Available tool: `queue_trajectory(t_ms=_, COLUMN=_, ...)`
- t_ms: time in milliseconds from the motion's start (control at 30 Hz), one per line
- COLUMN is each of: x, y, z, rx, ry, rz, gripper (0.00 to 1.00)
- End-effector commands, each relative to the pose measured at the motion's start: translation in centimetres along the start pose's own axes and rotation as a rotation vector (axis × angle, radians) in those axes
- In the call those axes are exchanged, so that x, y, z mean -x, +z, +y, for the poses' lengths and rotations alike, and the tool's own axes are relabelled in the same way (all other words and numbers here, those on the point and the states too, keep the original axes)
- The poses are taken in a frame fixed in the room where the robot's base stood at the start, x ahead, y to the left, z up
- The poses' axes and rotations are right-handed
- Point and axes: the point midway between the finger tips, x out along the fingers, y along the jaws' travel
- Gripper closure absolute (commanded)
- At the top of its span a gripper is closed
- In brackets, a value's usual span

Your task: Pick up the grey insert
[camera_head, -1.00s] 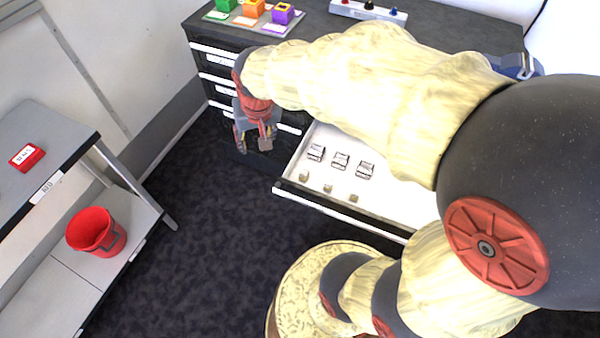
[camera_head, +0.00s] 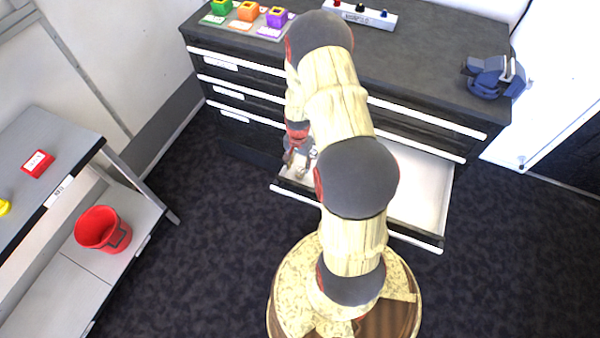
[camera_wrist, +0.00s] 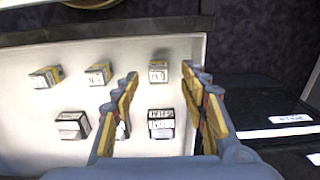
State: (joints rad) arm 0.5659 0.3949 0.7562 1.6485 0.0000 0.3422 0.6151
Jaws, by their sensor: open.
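An open drawer (camera_head: 430,200) holds two rows of small blocks. In the wrist view, the row nearer the drawer's front has three small grey-and-yellow labelled blocks: left (camera_wrist: 45,77), middle (camera_wrist: 99,74) and right (camera_wrist: 158,72). The other row has three larger black-and-white blocks: left (camera_wrist: 72,124), middle (camera_wrist: 121,130) and right (camera_wrist: 161,124). I cannot read which label marks the grey insert. My gripper (camera_wrist: 162,76) is open and empty above the drawer, its fingers framing the right column; it also shows in the head view (camera_head: 300,158). My arm hides most blocks there.
A side table (camera_head: 75,145) at left holds a red box (camera_head: 37,163), with a red bucket (camera_head: 103,230) below. The drawer's right part is bare.

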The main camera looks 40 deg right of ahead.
Motion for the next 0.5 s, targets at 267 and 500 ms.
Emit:
queue_trajectory(t_ms=267, x=-2.5, y=-0.1, z=0.1, rx=0.001, ry=0.0, rz=-0.001, gripper=0.56)
queue_trajectory(t_ms=500, x=-6.0, y=-0.4, z=0.3, rx=0.002, ry=0.001, rz=-0.001, gripper=0.56)
